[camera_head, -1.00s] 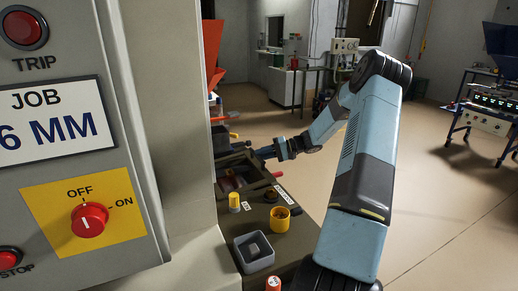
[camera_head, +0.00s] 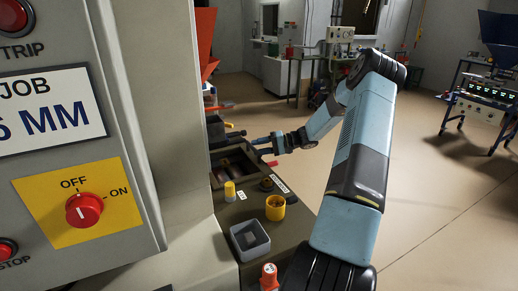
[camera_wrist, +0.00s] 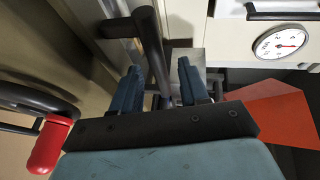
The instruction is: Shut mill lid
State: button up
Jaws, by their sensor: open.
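The mill appears to be the dark box (camera_head: 211,183) on the bench beside the grey cabinet, with its top opening exposed in the head view. Dark bars lie at its far edge; I cannot tell clearly which part is the lid. My gripper (camera_head: 257,141) is at the far right of the box, small in this view. In the wrist view my gripper (camera_wrist: 158,84) is open, with two blue fingers apart. A dark handle bar (camera_wrist: 153,50) runs between and beyond the fingers; contact cannot be told.
A red-gripped lever (camera_wrist: 50,145) is at lower left in the wrist view. A yellow cup (camera_head: 275,208), grey square bin (camera_head: 236,244) and red-topped container (camera_head: 269,277) stand on the near bench. A grey cabinet (camera_head: 100,140) fills the left. Open floor lies right.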

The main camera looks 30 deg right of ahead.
jog(key=v, duration=1.3)
jog(key=shift+s+d, duration=0.15)
jog(key=shift+d, duration=0.2)
jog(key=shift+a+r, duration=0.1)
jog(key=s+a+r+n+g+h, duration=0.1)
jog(key=s+a+r+g+h, duration=0.3)
jog(key=a+r, duration=0.6)
jog(key=s+a+r+n+g+h, duration=0.2)
jog(key=s+a+r+h, duration=0.3)
jog(key=a, duration=0.8)
jog(key=s+a+r+t+h, duration=0.1)
jog(key=s+a+r+h, duration=0.1)
jog(key=s, duration=0.7)
jog(key=s+a+r+t+h, duration=0.1)
jog(key=s+a+r+t, duration=0.1)
jog(key=s, duration=0.7)
jog(key=s+a+r+t+h, duration=0.2)
jog(key=s+a+r, duration=0.2)
jog(key=s, duration=0.5)
jog(key=shift+a+r+n+h, duration=0.3)
jog(key=shift+a+r, duration=0.05)
jog(key=shift+r, duration=0.65)
